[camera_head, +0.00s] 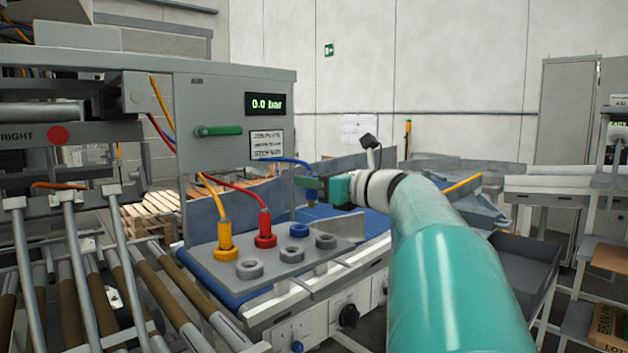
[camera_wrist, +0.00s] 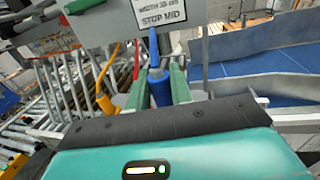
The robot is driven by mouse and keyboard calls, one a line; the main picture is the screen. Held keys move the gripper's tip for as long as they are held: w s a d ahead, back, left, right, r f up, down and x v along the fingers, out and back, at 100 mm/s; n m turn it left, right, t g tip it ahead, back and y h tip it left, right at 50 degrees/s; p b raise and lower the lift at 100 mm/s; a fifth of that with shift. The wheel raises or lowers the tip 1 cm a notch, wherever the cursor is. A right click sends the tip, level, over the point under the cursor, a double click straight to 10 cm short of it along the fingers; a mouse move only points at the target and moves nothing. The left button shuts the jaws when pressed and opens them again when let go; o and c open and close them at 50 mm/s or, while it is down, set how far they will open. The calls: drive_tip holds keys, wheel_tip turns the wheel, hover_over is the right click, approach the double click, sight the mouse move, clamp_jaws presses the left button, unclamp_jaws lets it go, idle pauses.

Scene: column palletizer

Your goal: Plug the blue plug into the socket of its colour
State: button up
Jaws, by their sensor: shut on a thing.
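The blue plug (camera_wrist: 160,90) is between the two green fingers of my gripper (camera_wrist: 159,82) in the wrist view, and the fingers are shut on it. In the head view my gripper (camera_head: 316,186) holds the blue plug (camera_head: 311,197) above the sloped grey socket panel (camera_head: 285,277), apart from it. A blue hose (camera_head: 285,160) runs to the plug. The blue ring socket (camera_head: 299,230) lies on the panel's back row, below and slightly left of the plug. The wrist view does not clearly show this socket.
A yellow plug (camera_head: 226,242) and a red plug (camera_head: 265,232) stand upright on the panel with their hoses attached. Several grey rings, one here (camera_head: 250,269), lie in the front row. A grey cabinet (camera_head: 235,130) with a "0.0 bar" display (camera_head: 265,104) rises behind.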

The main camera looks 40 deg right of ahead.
drive_tip(key=w+d+f, duration=0.1)
drive_tip(key=w+f, duration=0.1)
drive_tip(key=w, duration=0.3)
drive_tip(key=shift+w+d, duration=0.2)
drive_tip(key=shift+w, duration=0.2)
